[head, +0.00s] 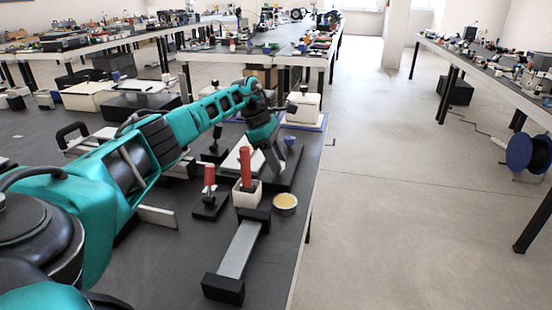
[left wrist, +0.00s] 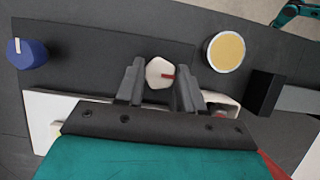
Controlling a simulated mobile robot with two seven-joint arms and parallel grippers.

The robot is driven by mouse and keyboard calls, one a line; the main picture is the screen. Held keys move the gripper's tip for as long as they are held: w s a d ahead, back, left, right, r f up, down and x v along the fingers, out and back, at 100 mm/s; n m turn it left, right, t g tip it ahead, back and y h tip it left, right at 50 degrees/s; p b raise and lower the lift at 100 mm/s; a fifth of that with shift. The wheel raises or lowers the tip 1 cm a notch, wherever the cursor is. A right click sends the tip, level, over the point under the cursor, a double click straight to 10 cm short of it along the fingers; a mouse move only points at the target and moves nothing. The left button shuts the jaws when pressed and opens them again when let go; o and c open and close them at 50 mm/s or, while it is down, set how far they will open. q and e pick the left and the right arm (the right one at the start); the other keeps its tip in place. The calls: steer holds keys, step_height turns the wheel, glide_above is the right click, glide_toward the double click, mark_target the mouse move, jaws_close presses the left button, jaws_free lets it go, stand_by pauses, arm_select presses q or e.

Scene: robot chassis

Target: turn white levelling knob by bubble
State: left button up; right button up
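The white knob (left wrist: 157,73) with a red mark sits between the fingers of my left gripper (left wrist: 160,88) in the left wrist view. The fingers stand close against its two sides and look shut on it. In the head view my left gripper (head: 275,160) points down over a dark plate (head: 285,180), and the knob is hidden. A blue knob (left wrist: 27,53) with a white mark is on the left in the wrist view. A round dish with a yellow face (head: 285,203) lies nearby, also seen in the wrist view (left wrist: 226,52); I see no bubble in it.
A white cup with a red-handled tool (head: 246,190), a red-handled stand (head: 209,196) and a grey bar with black end blocks (head: 238,252) stand close on the near side. A teal and black part (left wrist: 298,10), perhaps my right arm, shows at the wrist view's corner.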

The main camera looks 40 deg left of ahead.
arm_select(q)
steer(key=o, duration=0.5)
steer(key=shift+c, duration=0.2)
steer(key=p+v, duration=0.2)
steer(key=v, duration=1.1)
arm_select(e)
steer(key=shift+s+d+r, duration=0.15)
steer(key=shift+d+r, duration=0.25)
steer(key=shift+r, duration=0.05)
arm_select(q)
steer(key=shift+s+d+f, duration=0.1)
arm_select(e)
steer(key=shift+s, duration=0.15)
